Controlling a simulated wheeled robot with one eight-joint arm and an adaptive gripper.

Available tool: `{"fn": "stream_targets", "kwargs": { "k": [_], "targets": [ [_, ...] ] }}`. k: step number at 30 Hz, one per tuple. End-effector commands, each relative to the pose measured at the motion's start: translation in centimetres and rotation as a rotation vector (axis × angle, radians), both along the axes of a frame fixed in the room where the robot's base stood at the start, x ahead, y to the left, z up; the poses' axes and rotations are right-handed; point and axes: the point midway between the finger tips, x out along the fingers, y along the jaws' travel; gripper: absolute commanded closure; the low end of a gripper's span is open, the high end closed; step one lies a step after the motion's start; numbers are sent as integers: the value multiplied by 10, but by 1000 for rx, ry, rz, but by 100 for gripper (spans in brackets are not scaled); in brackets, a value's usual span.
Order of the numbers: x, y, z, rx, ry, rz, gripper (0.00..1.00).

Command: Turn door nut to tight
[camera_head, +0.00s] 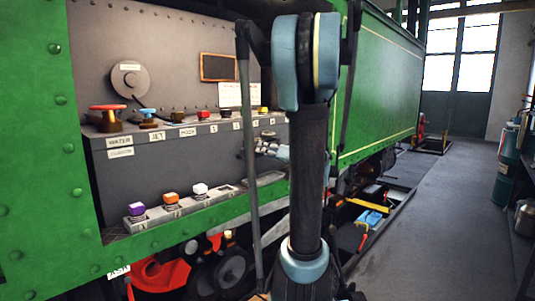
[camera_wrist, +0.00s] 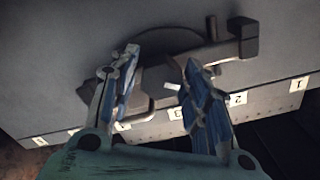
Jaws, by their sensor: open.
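In the wrist view, my gripper (camera_wrist: 160,85) is open. Its two blue-and-silver fingers are spread on either side of a dark metal bar-like fitting (camera_wrist: 155,78), which appears to be the door nut. A small white mark shows on it near the right finger. Contact between fingers and fitting cannot be told. Behind it is a round dark door (camera_wrist: 180,40) on a grey panel, with a latch-like bracket (camera_wrist: 243,35) at its right. In the head view, my gripper (camera_head: 266,148) is beside the grey cabinet front, partly behind my arm. The door nut cannot be made out there.
A shelf (camera_head: 185,128) with coloured knobs and number labels runs along the cabinet. A lower ledge holds purple, orange and white buttons (camera_head: 200,189). The green tram side (camera_head: 385,85) stands right of my arm. The floor aisle (camera_head: 420,220) is clear.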

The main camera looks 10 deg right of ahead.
Motion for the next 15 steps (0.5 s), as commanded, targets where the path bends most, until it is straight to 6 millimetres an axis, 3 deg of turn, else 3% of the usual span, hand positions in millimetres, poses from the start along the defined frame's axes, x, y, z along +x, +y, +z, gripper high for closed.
{"fn": "stream_targets", "kwargs": {
  "k": [7,12,15],
  "targets": [
    [0,0,0,0,0,0,57],
    [0,0,0,0,0,0,89],
    [1,-5,0,-1,1,-2,89]
  ]
}}
